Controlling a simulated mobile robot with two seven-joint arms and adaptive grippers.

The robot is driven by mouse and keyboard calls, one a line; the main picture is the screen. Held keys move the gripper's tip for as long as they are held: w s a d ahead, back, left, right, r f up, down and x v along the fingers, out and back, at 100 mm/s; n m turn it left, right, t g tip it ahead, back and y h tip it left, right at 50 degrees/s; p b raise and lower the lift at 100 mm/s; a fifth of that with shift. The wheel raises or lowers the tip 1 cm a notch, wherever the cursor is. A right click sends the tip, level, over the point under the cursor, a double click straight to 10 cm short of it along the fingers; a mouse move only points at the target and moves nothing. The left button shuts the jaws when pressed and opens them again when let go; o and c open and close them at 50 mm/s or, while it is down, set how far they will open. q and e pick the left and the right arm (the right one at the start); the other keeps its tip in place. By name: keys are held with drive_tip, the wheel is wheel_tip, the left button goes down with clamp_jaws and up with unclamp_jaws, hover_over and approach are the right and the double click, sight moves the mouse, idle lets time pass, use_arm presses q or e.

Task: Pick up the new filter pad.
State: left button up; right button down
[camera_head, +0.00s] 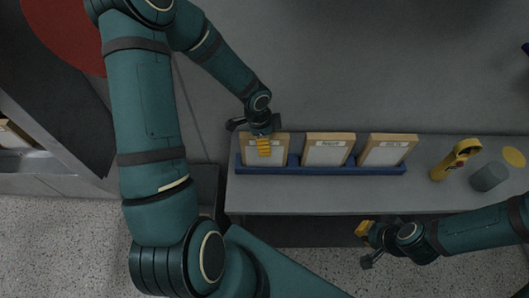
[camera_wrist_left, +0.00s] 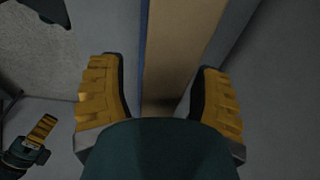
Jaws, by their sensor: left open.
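Three wood-framed pads with pale faces stand in a blue rack (camera_head: 325,171) on the grey shelf: a left pad (camera_head: 280,140), a middle pad (camera_head: 326,150) and a right pad (camera_head: 388,150). Their labels are too small to read, so I cannot tell which is the new filter pad. My left gripper (camera_head: 262,147) is at the left pad and covers part of it. In the left wrist view, its open yellow fingers (camera_wrist_left: 158,76) stand on either side of the tan frame edge (camera_wrist_left: 182,50). My right gripper (camera_head: 363,241) is below the shelf's front edge, apart from the pads.
A yellow hand-held device (camera_head: 456,160), a grey cylinder (camera_head: 489,177) and a yellow disc (camera_head: 514,157) are at the shelf's right end. A tan-framed piece (camera_head: 14,136) shows in an opening at far left. The shelf front (camera_head: 330,201) is clear.

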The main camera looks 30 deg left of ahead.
use_arm(q)
clamp_jaws()
idle(0.4)
